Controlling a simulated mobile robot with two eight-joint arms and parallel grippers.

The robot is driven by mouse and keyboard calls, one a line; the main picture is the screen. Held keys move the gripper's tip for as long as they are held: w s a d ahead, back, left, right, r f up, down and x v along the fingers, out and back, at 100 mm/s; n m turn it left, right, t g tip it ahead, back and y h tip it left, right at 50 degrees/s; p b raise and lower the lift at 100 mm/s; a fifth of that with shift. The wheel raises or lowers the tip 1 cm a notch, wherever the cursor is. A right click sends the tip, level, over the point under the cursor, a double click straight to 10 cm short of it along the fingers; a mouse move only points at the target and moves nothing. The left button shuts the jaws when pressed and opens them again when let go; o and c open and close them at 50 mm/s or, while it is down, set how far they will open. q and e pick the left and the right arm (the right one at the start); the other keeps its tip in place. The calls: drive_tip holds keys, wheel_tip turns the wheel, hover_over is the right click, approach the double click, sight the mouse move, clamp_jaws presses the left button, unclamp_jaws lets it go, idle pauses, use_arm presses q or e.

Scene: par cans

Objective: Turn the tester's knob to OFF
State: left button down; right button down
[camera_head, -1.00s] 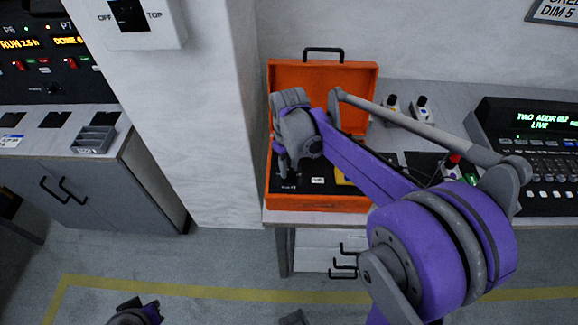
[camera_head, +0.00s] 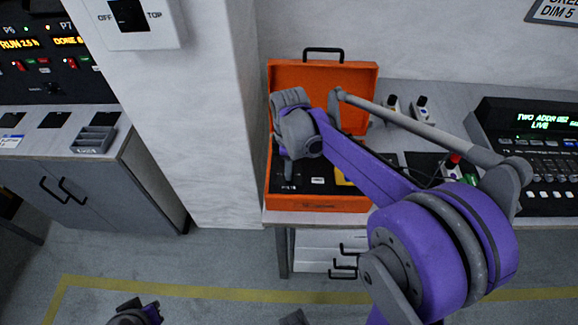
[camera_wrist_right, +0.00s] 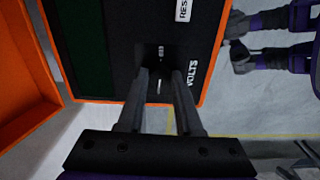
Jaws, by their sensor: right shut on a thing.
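The tester is an orange case (camera_head: 318,204) with its lid (camera_head: 350,75) open, on the bench in the head view. Its black panel (camera_wrist_right: 115,45) fills the upper middle of the wrist view, with a VOLTS label (camera_wrist_right: 192,73) beside my fingers. My right gripper (camera_head: 287,178) reaches down to the left part of the panel. In the wrist view my right gripper (camera_wrist_right: 160,75) is shut on a small dark knob, mostly hidden between the fingertips. The knob's pointer direction cannot be told. A purple and grey part of my left arm (camera_head: 136,314) shows at the bottom edge; its fingers are not clear.
A console (camera_head: 530,140) with a lit display stands on the bench at the right. Small bottle-like items (camera_head: 421,108) stand behind my right arm. A pale pillar (camera_head: 205,130) rises left of the case. The floor in front is clear.

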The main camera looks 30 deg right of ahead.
idle(0.4)
drive_tip(key=c, duration=0.6)
unclamp_jaws()
wheel_tip(320, 180, up, 11)
drive_tip(key=shift+f+p, duration=0.1)
drive_tip(key=shift+p, duration=0.35)
drive_tip(key=s+a+f+m+t, duration=0.1)
drive_tip(key=s+a+f+m, duration=0.1)
drive_tip(key=s, duration=0.3)
drive_tip(key=s+a+f+m+t+p, duration=0.1)
drive_tip(key=s+a+f+m+t, duration=0.1)
drive_tip(key=s+m, duration=0.3)
drive_tip(key=s+a+f+m+t+p, duration=0.1)
drive_tip(key=s+a+f+m+t, duration=0.1)
drive_tip(key=s, duration=0.4)
drive_tip(key=shift+a+f+m, duration=0.7)
drive_tip(key=shift+f+m, duration=0.3)
drive_tip(key=shift+m, duration=0.2)
